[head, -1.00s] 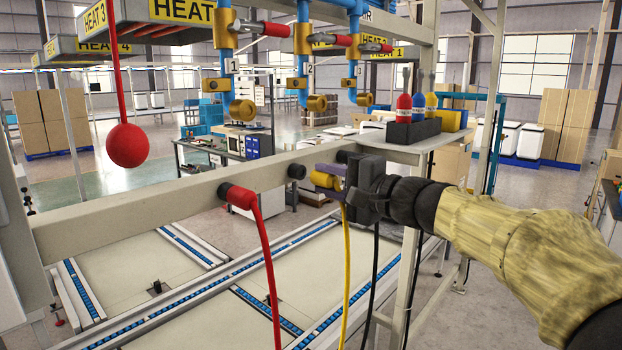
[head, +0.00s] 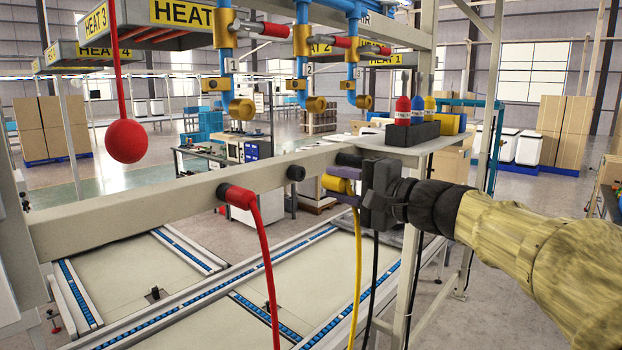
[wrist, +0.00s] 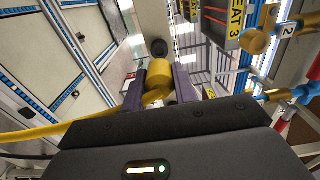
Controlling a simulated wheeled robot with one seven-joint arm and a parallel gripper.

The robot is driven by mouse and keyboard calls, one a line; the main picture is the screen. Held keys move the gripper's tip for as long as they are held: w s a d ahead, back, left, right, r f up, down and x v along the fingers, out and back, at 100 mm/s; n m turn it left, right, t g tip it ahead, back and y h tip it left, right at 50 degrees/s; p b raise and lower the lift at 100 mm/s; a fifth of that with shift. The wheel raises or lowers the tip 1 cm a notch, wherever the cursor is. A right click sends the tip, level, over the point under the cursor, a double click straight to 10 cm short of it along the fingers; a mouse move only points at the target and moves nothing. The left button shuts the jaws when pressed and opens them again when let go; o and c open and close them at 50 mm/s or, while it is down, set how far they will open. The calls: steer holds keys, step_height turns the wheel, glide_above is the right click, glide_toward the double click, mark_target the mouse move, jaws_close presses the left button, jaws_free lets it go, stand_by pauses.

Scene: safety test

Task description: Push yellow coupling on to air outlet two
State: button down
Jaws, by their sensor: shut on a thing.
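My gripper (head: 345,187) is shut on the yellow coupling (head: 337,184), in front of the pale rail. In the wrist view, the yellow coupling (wrist: 157,82) sits between my purple fingers (wrist: 158,88), and its yellow hose trails left. Air outlet two (head: 316,104) is the middle brass fitting on the blue pipes, labelled 2. It hangs above and a little left of the coupling, clearly apart from it. In the wrist view, a brass fitting (wrist: 258,42) beside a 2 label shows at the upper right.
The pale rail (head: 130,213) crosses behind my gripper. It carries a red coupling (head: 235,196) with a red hose and black stubs (head: 296,173). A red ball (head: 125,140) hangs at left. Bottles in a black holder (head: 410,132) stand on a shelf near my arm.

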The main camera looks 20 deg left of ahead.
steer(key=shift+w+a, duration=0.1)
steer(key=shift+w, duration=0.05)
steer(key=shift+f, duration=0.15)
steer(key=w+d+f, duration=0.3)
steer(key=d+f, duration=0.2)
steer(key=f, duration=0.6)
steer(key=w+d+f, duration=0.4)
steer(key=d+f, duration=0.1)
steer(key=f, duration=0.6)
steer(key=w+d+f, duration=0.3)
steer(key=d+f, duration=0.1)
steer(key=f, duration=0.7)
steer(key=s+d+f+t, duration=0.1)
steer(key=s+d+f, duration=0.4)
steer(key=f, duration=0.4)
steer(key=s+d+f+m+t+h, duration=0.1)
steer(key=s+d+f, duration=0.4)
steer(key=f, duration=0.5)
steer(key=s+d+f+m+t, duration=0.1)
steer(key=s+d+f, duration=0.4)
steer(key=f, duration=0.4)
steer(key=shift+s+d+f+h, duration=0.35)
steer(key=shift+s+d+h, duration=0.05)
steer(key=shift+a, duration=0.1)
